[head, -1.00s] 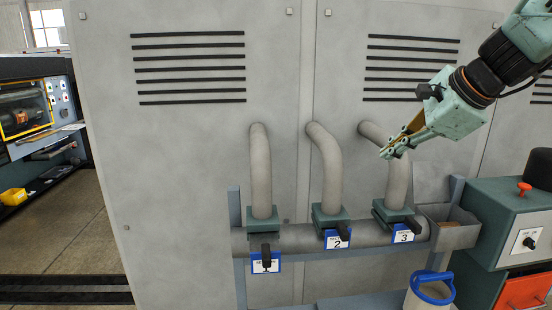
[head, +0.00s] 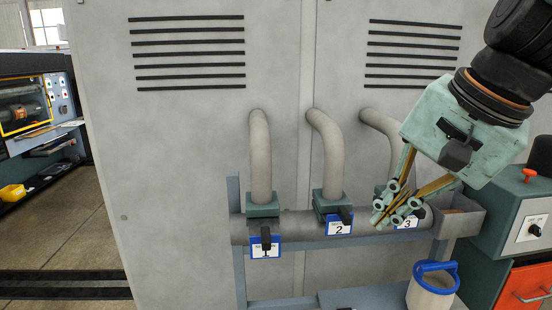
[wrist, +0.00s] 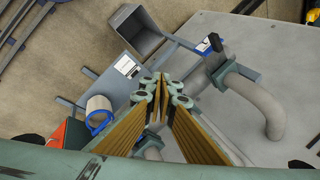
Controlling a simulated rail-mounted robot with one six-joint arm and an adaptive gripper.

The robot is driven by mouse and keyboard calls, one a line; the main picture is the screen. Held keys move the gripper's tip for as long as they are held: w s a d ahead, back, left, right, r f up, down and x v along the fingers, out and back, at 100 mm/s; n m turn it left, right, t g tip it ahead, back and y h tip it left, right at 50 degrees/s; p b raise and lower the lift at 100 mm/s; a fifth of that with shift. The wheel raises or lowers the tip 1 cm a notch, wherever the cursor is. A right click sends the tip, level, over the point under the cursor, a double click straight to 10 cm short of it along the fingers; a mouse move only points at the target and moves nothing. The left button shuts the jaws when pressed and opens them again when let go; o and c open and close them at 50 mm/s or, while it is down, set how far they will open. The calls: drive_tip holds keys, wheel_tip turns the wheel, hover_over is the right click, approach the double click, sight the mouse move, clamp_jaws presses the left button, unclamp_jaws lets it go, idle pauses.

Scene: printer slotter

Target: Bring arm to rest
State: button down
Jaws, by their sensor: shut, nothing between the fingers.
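My gripper (head: 396,206) is teal with yellowish finger pads and points down and left at the right of the head view. Its fingertips are together and hold nothing. It hangs in front of the third pipe valve and partly hides that valve and its label 3 (head: 411,223). In the wrist view, the fingertips (wrist: 163,88) meet near the middle, with the pipes and floor behind them. I cannot tell the exact gap between the fingertips and the pipe rack.
Valves labelled 1 (head: 265,247) and 2 (head: 339,228) sit left of my gripper on the horizontal pipe. A grey bin (head: 459,219), a blue-handled jug (head: 428,292) and a teal cabinet (head: 527,215) stand to the right. A grey panel wall (head: 190,150) is behind.

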drive_tip(key=s+d+f+n+h+b, duration=0.1)
drive_tip(key=s+f+n, duration=0.3)
drive_tip(key=s, duration=0.5)
drive_tip(key=s+d+f+n+h+b, duration=0.1)
drive_tip(key=s+f+n+b, duration=0.2)
drive_tip(key=s+f, duration=0.3)
drive_tip(key=s+n, duration=0.1)
drive_tip(key=s, duration=0.2)
drive_tip(key=shift+n+g, duration=0.3)
drive_tip(key=shift+g, duration=0.1)
drive_tip(key=shift+d, duration=0.1)
